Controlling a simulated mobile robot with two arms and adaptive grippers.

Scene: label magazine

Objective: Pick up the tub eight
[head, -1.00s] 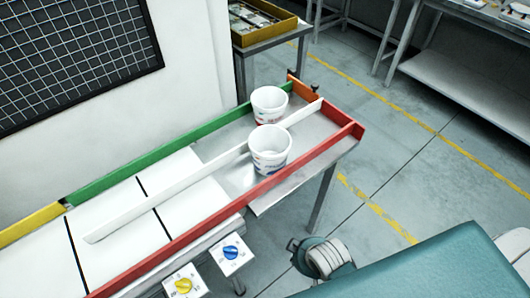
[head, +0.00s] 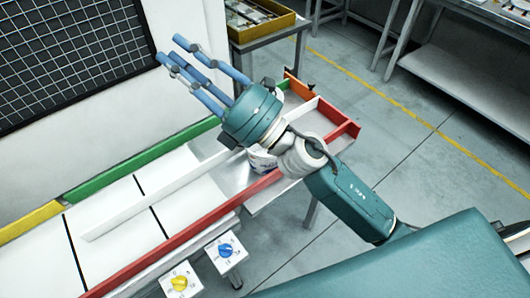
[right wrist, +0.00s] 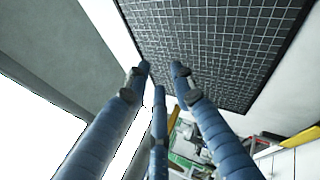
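My right gripper (head: 172,50) reaches over the tray end of the conveyor in the head view, its three blue fingers spread apart and pointing up-left. It is open and empty; its fingers also show in the right wrist view (right wrist: 160,74), apart. One white tub (head: 262,160) shows only in part behind my right wrist, between the white divider and the red rail. A second tub, seen earlier in the lane by the green rail, is now hidden behind the gripper. No number is readable on the tubs. My left gripper is not in view.
A green rail (head: 145,160), a white divider (head: 150,202) and a red rail (head: 170,247) run along the conveyor. A black grid panel (head: 70,55) is on the wall. Two dial boxes, blue (head: 226,251) and yellow (head: 180,283), stand in front. A yellow tray (head: 262,28) is behind.

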